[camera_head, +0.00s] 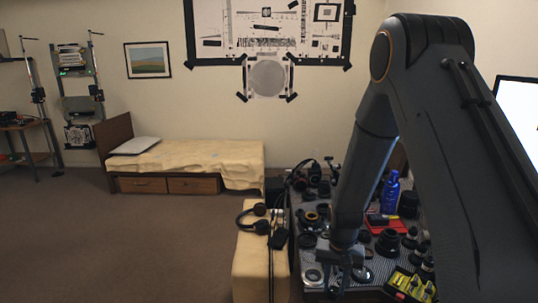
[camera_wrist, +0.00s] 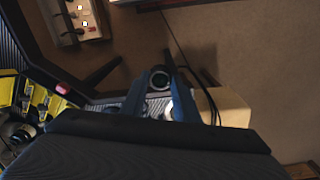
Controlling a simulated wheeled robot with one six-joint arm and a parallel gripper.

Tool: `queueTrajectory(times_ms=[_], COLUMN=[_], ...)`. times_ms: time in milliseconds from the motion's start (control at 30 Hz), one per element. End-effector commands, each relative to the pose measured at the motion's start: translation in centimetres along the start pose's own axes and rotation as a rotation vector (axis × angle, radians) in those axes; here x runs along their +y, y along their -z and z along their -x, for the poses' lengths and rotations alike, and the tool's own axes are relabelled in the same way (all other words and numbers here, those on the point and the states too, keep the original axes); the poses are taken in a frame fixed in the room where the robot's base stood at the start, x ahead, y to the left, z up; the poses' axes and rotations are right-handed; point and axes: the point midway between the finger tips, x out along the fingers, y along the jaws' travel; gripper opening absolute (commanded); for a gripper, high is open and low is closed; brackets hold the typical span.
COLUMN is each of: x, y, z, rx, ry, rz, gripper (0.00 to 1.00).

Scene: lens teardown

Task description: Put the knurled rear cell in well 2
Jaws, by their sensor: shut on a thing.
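In the wrist view, my gripper (camera_wrist: 158,82) is shut on a small round piece with a dark rim and pale greenish glass, which I take for the knurled rear cell (camera_wrist: 159,79). Its knurling is too small to make out. In the head view my gripper (camera_head: 341,262) is low over the near left part of the table, and the held piece cannot be told apart there. A tray with yellow inserts (camera_head: 410,286) is at the table's near edge, right of my gripper; it also shows in the wrist view (camera_wrist: 30,97). I cannot make out which compartment is well 2.
A silver-rimmed round part (camera_head: 313,276) lies just left of my gripper. Several dark lens parts, a blue bottle (camera_head: 390,192) and a red item (camera_head: 388,224) crowd the table. A cream-coloured case (camera_head: 252,268) with headphones (camera_head: 258,222) stands left of it. Open floor lies farther left.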

Motion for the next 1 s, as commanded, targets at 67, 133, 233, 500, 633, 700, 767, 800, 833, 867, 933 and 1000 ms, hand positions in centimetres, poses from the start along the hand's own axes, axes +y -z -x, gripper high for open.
queueTrajectory(times_ms=[67, 133, 233, 500, 633, 700, 767, 800, 833, 867, 933, 1000], x=[0.3, 0.5, 0.7, 0.8, 0.7, 0.7, 0.7, 0.6, 0.6, 0.6, 0.6, 0.6], y=[-0.9, -1.5, -2.2, -2.7, -2.4, -2.3, -2.2, -2.1, -2.1, -2.1, -2.1, -2.1], z=[-0.3, -0.6, -0.9, -2.4, -3.3, -3.6, -4.1, -4.3, -4.4, -4.5, -4.6, -4.6], rx=[0.0, -0.001, 0.0, 0.001, 0.001, 0.001, 0.001, 0.001, 0.0, 0.0, 0.0, 0.0], ry=[0.0, 0.0, 0.0, 0.0, 0.0, 0.0, 0.0, 0.0, 0.0, 0.0, 0.0, 0.0], rz=[0.079, 0.137, 0.208, 0.289, 0.287, 0.287, 0.286, 0.286, 0.286, 0.286, 0.286, 0.286], gripper=[0.0, 0.0, 0.0, 0.0, 0.0, 0.0, 0.0, 0.0, 0.0, 0.0, 0.0, 0.0])
